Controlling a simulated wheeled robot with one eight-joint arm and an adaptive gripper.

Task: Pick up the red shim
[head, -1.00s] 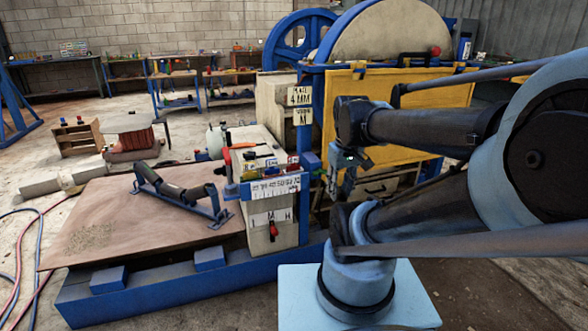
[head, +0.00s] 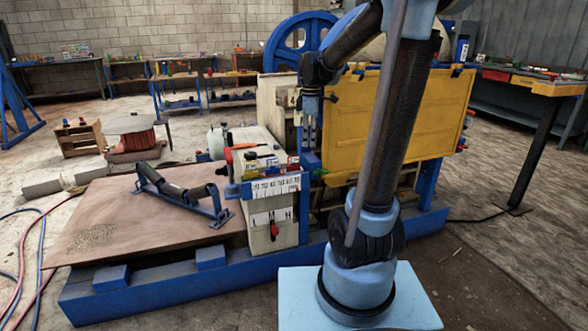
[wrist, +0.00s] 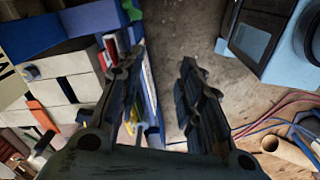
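My gripper (head: 309,140) hangs with its fingers down above the right end of the cream block of the crusher in the head view. In the wrist view my gripper (wrist: 158,70) is open, with nothing between its fingers. A small red piece (head: 293,159) lies among coloured pieces on top of the block. A red piece also shows in the wrist view (wrist: 109,46), just left of the left finger and partly hidden by it. I cannot tell for sure that it is the red shim.
A blue rail with a white scale plate (head: 275,187) runs along the block's front. A yellow panel (head: 400,115) stands right of my gripper. An orange-red handled item (head: 229,156) lies at the block's left end. A roller frame (head: 180,192) stands on the brown board.

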